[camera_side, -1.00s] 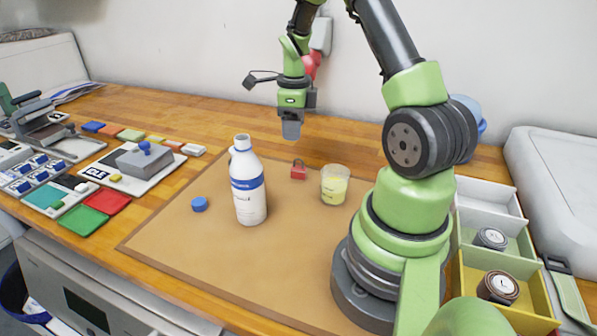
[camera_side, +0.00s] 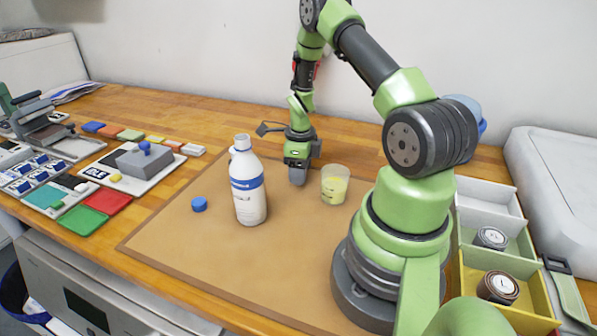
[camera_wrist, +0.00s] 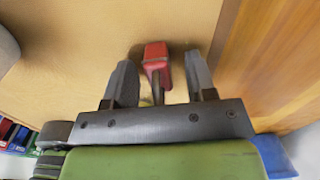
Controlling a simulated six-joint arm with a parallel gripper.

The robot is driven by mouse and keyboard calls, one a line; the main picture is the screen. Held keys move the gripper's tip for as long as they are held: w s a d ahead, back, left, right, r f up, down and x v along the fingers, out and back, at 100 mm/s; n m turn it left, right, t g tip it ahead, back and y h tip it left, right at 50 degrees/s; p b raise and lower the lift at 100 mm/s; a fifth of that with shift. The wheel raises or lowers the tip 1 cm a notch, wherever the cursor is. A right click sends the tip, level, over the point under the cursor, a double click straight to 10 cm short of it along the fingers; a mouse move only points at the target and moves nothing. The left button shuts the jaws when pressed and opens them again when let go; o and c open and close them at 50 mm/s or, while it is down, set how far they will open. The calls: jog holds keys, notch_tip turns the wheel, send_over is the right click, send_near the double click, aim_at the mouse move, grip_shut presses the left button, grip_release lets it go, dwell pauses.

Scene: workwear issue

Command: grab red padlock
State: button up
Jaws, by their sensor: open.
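The red padlock (camera_wrist: 156,52) shows in the wrist view between the two fingers of my gripper (camera_wrist: 160,75), its red body just past the fingertips and its shackle toward my palm. My gripper is open, with a finger on each side of the padlock and a visible gap at both sides. In the side view my gripper (camera_side: 298,178) is low over the brown mat (camera_side: 270,260), and it hides the padlock there.
A white bottle (camera_side: 247,190) with a blue band stands left of my gripper. A cup with yellow contents (camera_side: 335,186) stands close on the right. A blue cap (camera_side: 199,204) lies left of the bottle. The front of the mat is clear.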

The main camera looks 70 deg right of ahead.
grip_shut()
jog(key=shift+r, duration=0.15)
